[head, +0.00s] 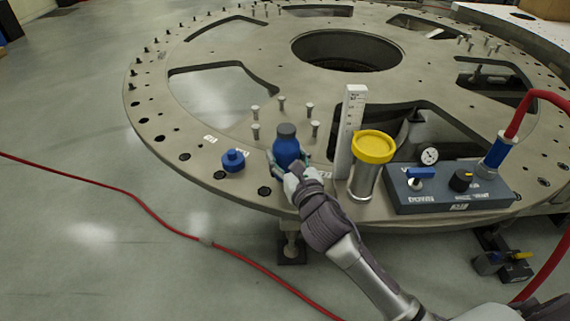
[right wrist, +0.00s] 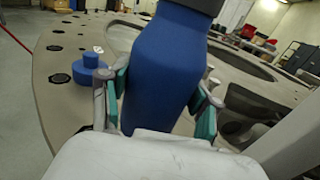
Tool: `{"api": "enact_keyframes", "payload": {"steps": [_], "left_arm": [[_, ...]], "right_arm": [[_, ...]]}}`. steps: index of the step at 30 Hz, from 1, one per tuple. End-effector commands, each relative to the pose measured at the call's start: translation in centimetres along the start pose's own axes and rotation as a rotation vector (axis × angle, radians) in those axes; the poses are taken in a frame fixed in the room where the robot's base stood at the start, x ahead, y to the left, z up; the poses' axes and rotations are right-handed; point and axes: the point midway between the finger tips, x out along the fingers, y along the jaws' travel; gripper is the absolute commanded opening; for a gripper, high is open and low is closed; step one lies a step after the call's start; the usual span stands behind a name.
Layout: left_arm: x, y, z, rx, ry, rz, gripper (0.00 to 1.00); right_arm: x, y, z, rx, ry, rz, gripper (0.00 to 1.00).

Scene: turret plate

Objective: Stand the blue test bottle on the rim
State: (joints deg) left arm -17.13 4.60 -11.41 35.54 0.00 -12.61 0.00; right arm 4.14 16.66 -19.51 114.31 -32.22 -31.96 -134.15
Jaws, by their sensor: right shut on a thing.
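The blue test bottle (head: 287,148) with a dark grey cap is upright at the near rim of the large turret plate (head: 330,204). My right gripper (head: 290,168) is shut on the bottle's body, with a finger on each side. In the right wrist view the bottle (right wrist: 165,70) fills the middle between the teal finger pads of the gripper (right wrist: 160,95). The bottle's base is hidden behind the gripper, so I cannot tell whether it touches the plate. My left gripper is not in view.
A small blue knobbed piece (head: 233,160) sits left of the bottle. To the right stand a white scale post (head: 348,130), a yellow-lidded metal canister (head: 364,180) and a grey gauge box (head: 450,194). Several pegs stand behind. A red hose (head: 133,203) crosses the floor.

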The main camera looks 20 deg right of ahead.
Motion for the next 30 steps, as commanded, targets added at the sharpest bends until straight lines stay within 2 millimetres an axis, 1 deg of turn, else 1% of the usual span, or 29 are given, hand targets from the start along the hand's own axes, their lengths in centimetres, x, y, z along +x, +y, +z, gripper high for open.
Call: {"api": "enact_keyframes", "payload": {"steps": [1, 4, 13, 16, 17, 18, 20, 21, 30], "left_arm": [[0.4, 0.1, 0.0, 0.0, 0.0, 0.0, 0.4], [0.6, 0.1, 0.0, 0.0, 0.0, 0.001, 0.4], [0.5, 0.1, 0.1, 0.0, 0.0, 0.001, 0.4], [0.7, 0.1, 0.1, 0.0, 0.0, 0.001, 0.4], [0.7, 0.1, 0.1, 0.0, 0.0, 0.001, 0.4], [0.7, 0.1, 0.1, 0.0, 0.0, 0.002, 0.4], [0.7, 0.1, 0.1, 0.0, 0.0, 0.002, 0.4], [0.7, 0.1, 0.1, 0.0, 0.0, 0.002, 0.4], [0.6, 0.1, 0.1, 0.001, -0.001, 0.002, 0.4]], "right_arm": [[0.0, 0.0, -1.0, 0.003, -0.001, -0.001, 0.02], [0.0, 0.0, -1.8, 0.003, -0.002, 0.0, 0.02], [0.0, 0.0, -1.9, -0.001, -0.005, 0.001, 0.02], [0.0, 0.0, -2.2, -0.001, -0.004, 0.001, 0.02], [0.0, 0.0, -2.5, -0.001, 0.0, 0.0, 0.63], [0.0, 0.0, -2.4, -0.001, 0.0, 0.0, 0.7], [0.0, 0.0, -2.4, -0.001, 0.0, 0.0, 0.8], [0.0, 0.0, -2.4, -0.001, 0.0, 0.0, 0.87], [0.0, 0.0, -2.3, 0.0, 0.0, 0.0, 0.87]]}}
